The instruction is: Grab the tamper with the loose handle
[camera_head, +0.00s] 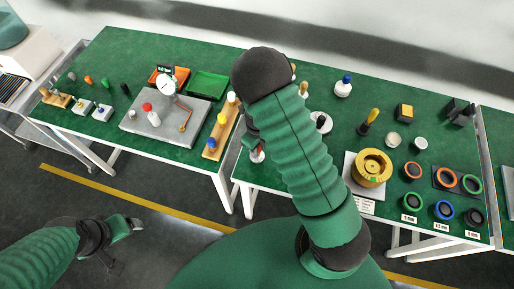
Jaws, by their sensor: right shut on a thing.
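My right gripper (252,141) is at the left end of the right-hand green table, mostly hidden behind my own arm. It is shut on what looks like a tamper (257,156), of which only a small pale and reddish part shows. Whether its handle is loose cannot be seen. Other tamper-like pieces stand to the right: one with a blue knob (343,86) and one with a yellow handle (369,121). My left gripper (130,226) hangs low over the floor at the left, apart from the tables. Its jaws are too small to read.
A wooden rack (217,142) with coloured knobs stands left of my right gripper. A grey plate (158,124) carries a dial gauge (167,85). A brass ring piece (371,167) and several coloured rings (444,209) lie at right.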

